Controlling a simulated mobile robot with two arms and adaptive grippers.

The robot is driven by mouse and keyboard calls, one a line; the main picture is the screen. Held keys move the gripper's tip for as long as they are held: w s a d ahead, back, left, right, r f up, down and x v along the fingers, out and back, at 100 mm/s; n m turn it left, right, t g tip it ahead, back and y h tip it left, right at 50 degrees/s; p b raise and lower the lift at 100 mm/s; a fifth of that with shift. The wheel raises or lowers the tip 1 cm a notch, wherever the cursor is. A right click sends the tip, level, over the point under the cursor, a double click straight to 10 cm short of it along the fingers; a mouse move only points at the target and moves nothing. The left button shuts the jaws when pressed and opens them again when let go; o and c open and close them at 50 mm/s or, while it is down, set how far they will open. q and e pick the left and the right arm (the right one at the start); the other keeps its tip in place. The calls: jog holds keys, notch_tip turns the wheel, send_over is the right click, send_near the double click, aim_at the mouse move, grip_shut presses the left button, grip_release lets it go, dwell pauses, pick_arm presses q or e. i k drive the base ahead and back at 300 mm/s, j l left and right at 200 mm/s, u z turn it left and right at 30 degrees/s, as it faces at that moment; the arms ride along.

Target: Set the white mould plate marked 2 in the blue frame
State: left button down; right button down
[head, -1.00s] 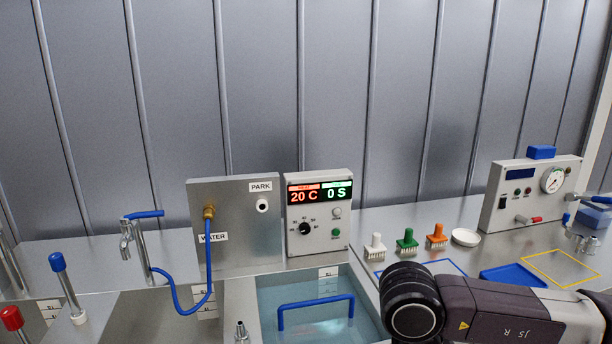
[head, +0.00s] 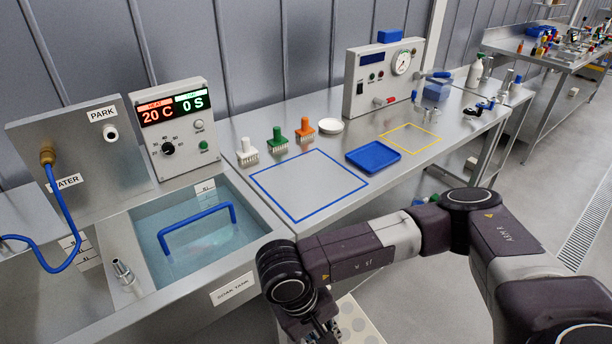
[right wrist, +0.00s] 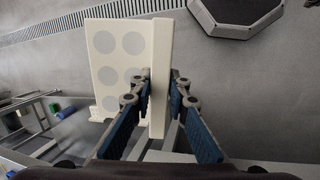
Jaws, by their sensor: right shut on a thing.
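The white mould plate (right wrist: 107,60) with grey round patches shows in the right wrist view. My right gripper (right wrist: 161,85) is shut on its upright white rib. In the head view the plate (head: 361,326) shows partly at the bottom edge, in front of the bench, behind my right gripper (head: 318,332). No number 2 can be read on it. The blue frame (head: 344,170) is a blue outline on the steel bench top, right of the water tank, and is empty. My left gripper is in neither view.
White, green (head: 277,140) and orange brushes and a white dish (head: 330,126) stand behind the blue frame. A blue tray (head: 373,156) and a yellow outline (head: 411,139) lie to its right. The soak tank (head: 232,289) with a blue handle is at its left.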

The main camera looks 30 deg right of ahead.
aim_at(312, 185)
jog(key=l+u, duration=0.35)
jog(key=l, duration=0.8)
jog(key=l+u, duration=0.4)
jog(key=l, duration=0.8)
jog(key=k, duration=0.05)
